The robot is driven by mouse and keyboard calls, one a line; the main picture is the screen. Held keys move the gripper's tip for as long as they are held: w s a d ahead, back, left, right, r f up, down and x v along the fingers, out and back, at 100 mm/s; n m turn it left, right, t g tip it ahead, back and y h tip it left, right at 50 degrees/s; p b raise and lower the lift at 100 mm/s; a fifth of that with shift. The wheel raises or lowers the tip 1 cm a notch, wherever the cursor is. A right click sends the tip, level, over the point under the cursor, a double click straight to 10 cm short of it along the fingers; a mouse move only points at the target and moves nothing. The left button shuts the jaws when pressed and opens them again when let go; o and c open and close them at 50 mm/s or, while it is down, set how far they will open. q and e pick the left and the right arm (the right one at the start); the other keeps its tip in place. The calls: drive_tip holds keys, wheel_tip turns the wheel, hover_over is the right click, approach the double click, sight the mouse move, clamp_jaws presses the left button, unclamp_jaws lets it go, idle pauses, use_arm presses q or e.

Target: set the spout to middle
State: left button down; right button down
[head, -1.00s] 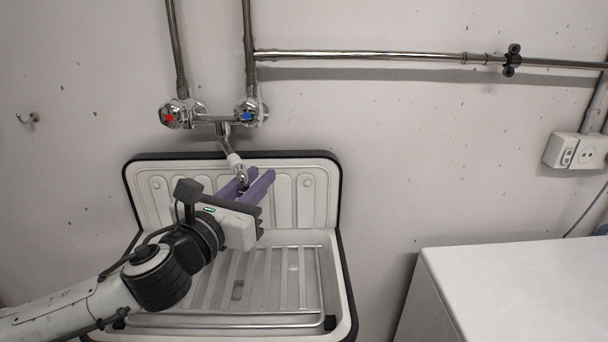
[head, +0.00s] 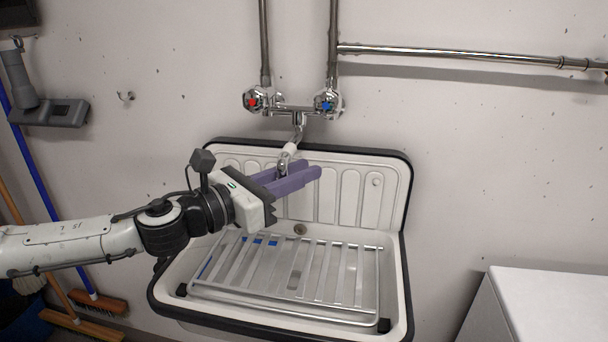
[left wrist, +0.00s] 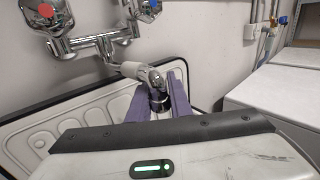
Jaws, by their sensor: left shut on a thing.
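The chrome spout (head: 284,160) with a pale sleeve hangs from the wall tap (head: 297,110), above the back of the sink. My left gripper (head: 302,175) comes in from the left, and its purple fingers are shut around the spout's lower end. In the left wrist view the spout (left wrist: 150,80) runs from the tap down between the two fingers (left wrist: 168,98). The near finger partly hides the spout tip in the head view. My right gripper is in neither view.
The white sink (head: 400,285) with a dark rim holds a metal rack (head: 330,275) below the gripper. A white appliance (head: 550,305) stands at the right. Brooms (head: 95,300) and a vacuum nozzle (head: 50,112) are at the left. Pipes (head: 450,54) run along the wall.

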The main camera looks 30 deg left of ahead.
use_arm(q)
drive_tip(key=shift+s+d+f, duration=0.15)
drive_tip(key=shift+d+f, duration=0.05)
drive_tip(key=c, duration=1.7)
unclamp_jaws()
drive_tip(key=shift+o, duration=0.4)
drive_tip(key=shift+a+r, duration=0.1)
drive_tip(key=shift+r, duration=0.05)
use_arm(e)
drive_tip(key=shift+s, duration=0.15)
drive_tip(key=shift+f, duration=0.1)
